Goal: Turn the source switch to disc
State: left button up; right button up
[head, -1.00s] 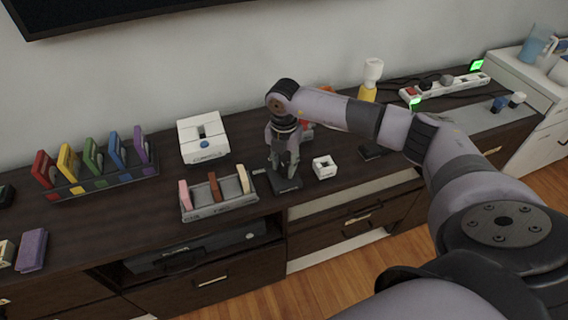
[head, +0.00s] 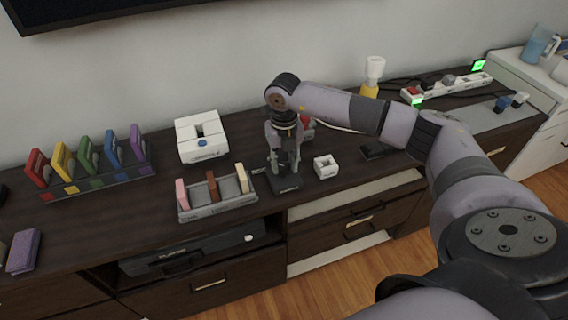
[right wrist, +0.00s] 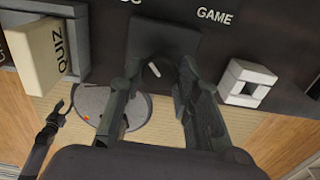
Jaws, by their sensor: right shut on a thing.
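The source switch (head: 287,186) is a small dark box near the front edge of the cabinet top. In the right wrist view its dark top (right wrist: 168,44) carries a short white mark. Printed letters ending in "C" show behind it, partly hidden, and "GAME" stands to the right. My right gripper (head: 285,168) points down over the switch from above. In the right wrist view its fingers (right wrist: 155,92) reach onto the switch, one on each side. It is shut on the switch's turning part, which the fingers mostly hide. My left gripper is not seen in the head view.
A white square block (head: 325,166) stands close right of the switch. A grey holder (head: 217,211) with upright cards, one marked "QUIZ" (right wrist: 45,55), is close left. A white device (head: 202,137) stands behind it. A power strip (head: 447,87) lies at back right.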

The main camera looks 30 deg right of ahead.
aim_at(284, 166)
dwell(0.4)
jog(key=o, duration=1.1)
jog(key=shift+o, duration=0.2)
jog(key=shift+r, duration=0.15)
notch_tip(284, 166, up, 12)
